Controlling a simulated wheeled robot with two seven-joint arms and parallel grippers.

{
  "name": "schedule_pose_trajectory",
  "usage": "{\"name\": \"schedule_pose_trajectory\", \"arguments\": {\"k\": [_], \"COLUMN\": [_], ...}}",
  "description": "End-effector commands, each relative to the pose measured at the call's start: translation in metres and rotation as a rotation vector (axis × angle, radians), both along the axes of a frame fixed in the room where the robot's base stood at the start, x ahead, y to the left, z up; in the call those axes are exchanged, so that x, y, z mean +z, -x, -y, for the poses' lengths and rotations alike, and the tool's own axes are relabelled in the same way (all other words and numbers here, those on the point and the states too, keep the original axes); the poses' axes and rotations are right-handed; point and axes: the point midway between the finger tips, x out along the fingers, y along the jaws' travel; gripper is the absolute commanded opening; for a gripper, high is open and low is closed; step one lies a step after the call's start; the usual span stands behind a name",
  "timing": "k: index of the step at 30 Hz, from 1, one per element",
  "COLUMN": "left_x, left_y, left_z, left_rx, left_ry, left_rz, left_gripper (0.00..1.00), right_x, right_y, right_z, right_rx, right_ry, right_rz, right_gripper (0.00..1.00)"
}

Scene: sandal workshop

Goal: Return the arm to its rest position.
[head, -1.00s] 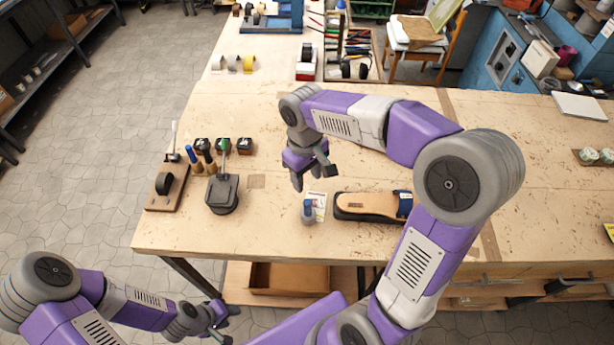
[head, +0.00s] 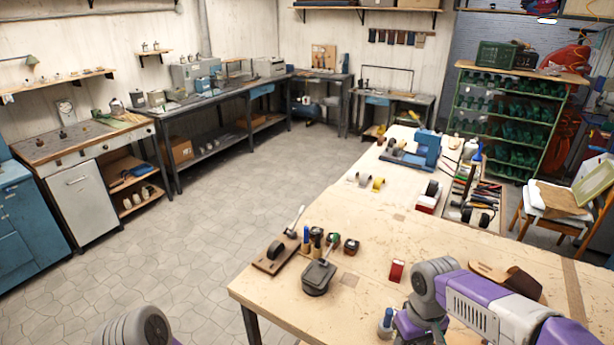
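My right arm (head: 500,310) reaches in from the lower right over the workbench (head: 330,215). Its wrist bends down, and the purple gripper body (head: 412,325) is at the bottom edge of the head view. Its fingertips are cut off or hidden, so I cannot tell whether it is open or shut. Of my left arm only a grey joint (head: 140,326) shows at the lower left, and its gripper is out of view.
A blue-capped bottle (head: 386,320) stands beside my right gripper. Tiled floor is clear.

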Motion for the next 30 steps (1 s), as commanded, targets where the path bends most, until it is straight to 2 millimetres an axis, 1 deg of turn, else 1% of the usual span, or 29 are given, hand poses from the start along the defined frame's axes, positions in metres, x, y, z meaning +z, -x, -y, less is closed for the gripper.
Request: {"name": "schedule_pose_trajectory", "arguments": {"k": [1,5,6,8,11,14,15,17,18,20,21,24,27,30], "left_x": [-0.005,-0.011,-0.013,-0.016,-0.022,-0.029,-0.033,-0.038,-0.042,-0.048,-0.052,-0.061,-0.068,-0.072], "left_y": [0.000,-0.001,-0.001,-0.001,-0.001,0.000,0.000,0.000,0.000,-0.001,-0.001,-0.001,0.000,0.000], "left_z": [0.000,0.000,0.000,0.000,0.000,0.000,0.000,0.000,0.000,0.000,0.000,0.000,0.000,0.000], "left_rx": [0.000,0.000,0.001,0.001,0.000,0.000,0.000,0.000,0.000,0.000,0.000,0.000,0.000,0.000], "left_ry": [0.000,0.000,0.000,0.000,0.000,0.000,0.000,0.000,0.000,0.000,0.000,0.000,0.000,0.000], "left_rz": [0.001,0.001,0.002,0.002,0.002,0.000,0.000,0.000,0.001,0.001,0.001,0.001,0.001,0.001], "left_gripper": [0.43,0.43,0.43,0.43,0.43,0.43,0.43,0.43,0.43,0.43,0.43,0.43,0.43,0.43], "right_x": [-0.022,-0.062,-0.076,-0.096,-0.134,-0.178,-0.198,-0.230,-0.251,-0.281,-0.300,-0.342,-0.371,-0.389], "right_y": [0.000,-0.005,-0.005,-0.006,-0.004,0.003,0.007,0.016,0.023,0.035,0.045,0.069,0.092,0.107], "right_z": [-0.006,-0.021,-0.026,-0.034,-0.048,-0.065,-0.071,-0.082,-0.089,-0.099,-0.104,-0.115,-0.121,-0.123], "right_rx": [0.003,-0.004,-0.008,-0.015,-0.037,-0.070,-0.090,-0.125,-0.154,-0.200,-0.233,-0.316,-0.389,-0.438], "right_ry": [-0.019,-0.071,-0.088,-0.115,-0.165,-0.218,-0.240,-0.274,-0.296,-0.322,-0.336,-0.358,-0.361,-0.355], "right_rz": [-0.016,-0.017,-0.017,-0.019,-0.022,-0.028,-0.031,-0.035,-0.037,-0.039,-0.039,-0.039,-0.034,-0.027], "right_gripper": [0.49,0.49,0.49,0.49,0.49,0.49,0.49,0.49,0.49,0.49,0.49,0.49,0.49,0.49]}}
